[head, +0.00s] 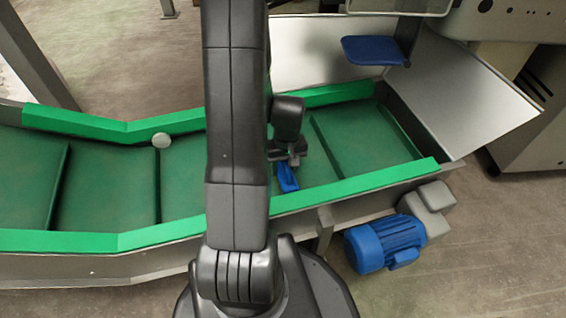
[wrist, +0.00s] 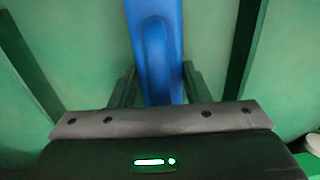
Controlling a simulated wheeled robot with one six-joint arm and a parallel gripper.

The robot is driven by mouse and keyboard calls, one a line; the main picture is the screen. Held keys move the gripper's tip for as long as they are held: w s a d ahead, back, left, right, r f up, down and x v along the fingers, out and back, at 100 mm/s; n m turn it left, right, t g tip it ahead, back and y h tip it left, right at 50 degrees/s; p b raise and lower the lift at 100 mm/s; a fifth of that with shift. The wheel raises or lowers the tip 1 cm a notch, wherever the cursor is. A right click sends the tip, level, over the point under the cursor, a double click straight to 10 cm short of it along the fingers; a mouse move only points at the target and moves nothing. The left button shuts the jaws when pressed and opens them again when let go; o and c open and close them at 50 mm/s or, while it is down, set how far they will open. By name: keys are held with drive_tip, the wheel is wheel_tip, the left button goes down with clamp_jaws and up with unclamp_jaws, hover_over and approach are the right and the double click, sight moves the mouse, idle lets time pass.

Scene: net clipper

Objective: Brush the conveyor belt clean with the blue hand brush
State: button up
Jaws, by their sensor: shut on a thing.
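The blue hand brush (head: 287,178) shows in the head view just below my gripper (head: 291,156), over the belt. In the wrist view the brush's blue handle (wrist: 157,50) runs down the middle, between the two dark fingers of my gripper (wrist: 155,85), which is shut on it. The bristles cannot be seen. The green conveyor belt (head: 350,135) with raised cross slats lies beneath. I cannot tell whether the brush touches the belt. My arm hides the middle of the belt in the head view.
Bright green side rails (head: 60,240) edge the belt. A white round object (head: 161,140) sits at the far rail. A blue motor (head: 385,243) stands at the near right side, and metal plates (head: 470,90) rise at the right end. A blue plate (head: 372,50) sticks out above the far side.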

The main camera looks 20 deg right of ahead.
drive_tip(key=shift+w+r+p, duration=0.1)
drive_tip(key=shift+r+p, duration=2.25)
drive_tip(key=shift+r, duration=0.7)
drive_tip(key=shift+r+p, duration=1.2)
drive_tip(key=shift+r, duration=0.35)
drive_tip(key=shift+f, duration=0.1)
